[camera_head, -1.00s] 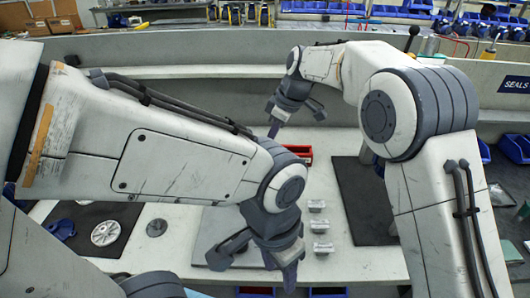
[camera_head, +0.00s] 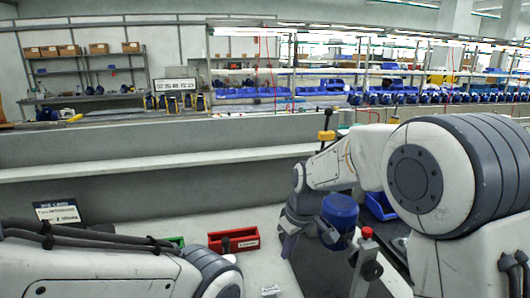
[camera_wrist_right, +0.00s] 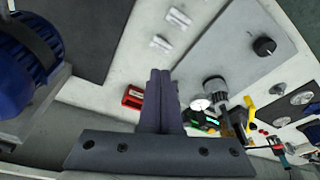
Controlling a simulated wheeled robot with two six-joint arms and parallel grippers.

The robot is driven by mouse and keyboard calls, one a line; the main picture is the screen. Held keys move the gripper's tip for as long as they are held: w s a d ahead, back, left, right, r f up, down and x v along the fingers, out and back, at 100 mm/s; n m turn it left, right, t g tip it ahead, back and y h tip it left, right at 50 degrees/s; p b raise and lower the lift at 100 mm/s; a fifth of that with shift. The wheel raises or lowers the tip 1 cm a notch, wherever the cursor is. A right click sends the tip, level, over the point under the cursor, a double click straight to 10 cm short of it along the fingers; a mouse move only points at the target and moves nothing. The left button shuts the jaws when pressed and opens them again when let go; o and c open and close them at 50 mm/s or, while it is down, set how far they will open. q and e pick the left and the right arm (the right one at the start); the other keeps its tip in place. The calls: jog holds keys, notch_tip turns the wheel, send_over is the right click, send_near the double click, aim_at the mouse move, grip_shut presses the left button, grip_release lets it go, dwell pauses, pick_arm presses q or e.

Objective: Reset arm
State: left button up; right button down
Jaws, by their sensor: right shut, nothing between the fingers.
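My right gripper (camera_head: 287,243) hangs over the bench in the head view, right of the red bin, with its fingers pointing down. In the right wrist view its two fingers (camera_wrist_right: 160,100) lie together, shut, with nothing between them. My left arm comes in low from the left in the head view; its gripper is below the picture edge. The red bin (camera_head: 234,240) stands on the bench and also shows in the right wrist view (camera_wrist_right: 132,97), left of the fingers.
A blue motor-like unit (camera_head: 340,212) stands just right of my right gripper; contact is unclear. A red-topped post (camera_head: 366,236) and a blue bin (camera_head: 381,205) are nearby. The right wrist view shows a grey plate (camera_wrist_right: 235,55) and small metal parts (camera_wrist_right: 160,43). A low wall (camera_head: 150,180) runs behind.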

jog(key=s+d+f+m+h, duration=0.1)
jog(key=s+d+f+m, duration=0.25)
jog(key=s+d, duration=0.35)
jog(key=s+d+f+m+h, duration=0.1)
jog(key=s+d+f+m, duration=0.1)
jog(key=s+d+m, duration=0.4)
jog(key=s+a+r+n, duration=0.2)
jog(key=s+a+n, duration=0.1)
jog(key=s+a, duration=0.1)
jog(key=s+a+r+n+g, duration=0.1)
jog(key=s+a+r+n, duration=0.1)
jog(key=s+a, duration=0.2)
jog(key=s+a+r+n+g+y, duration=0.1)
jog(key=s+a+r+n, duration=0.1)
jog(key=s, duration=0.6)
jog(key=a+n, duration=0.1)
jog(key=a, duration=0.1)
jog(key=shift+a+n, duration=0.35)
jog(key=shift+a, duration=0.05)
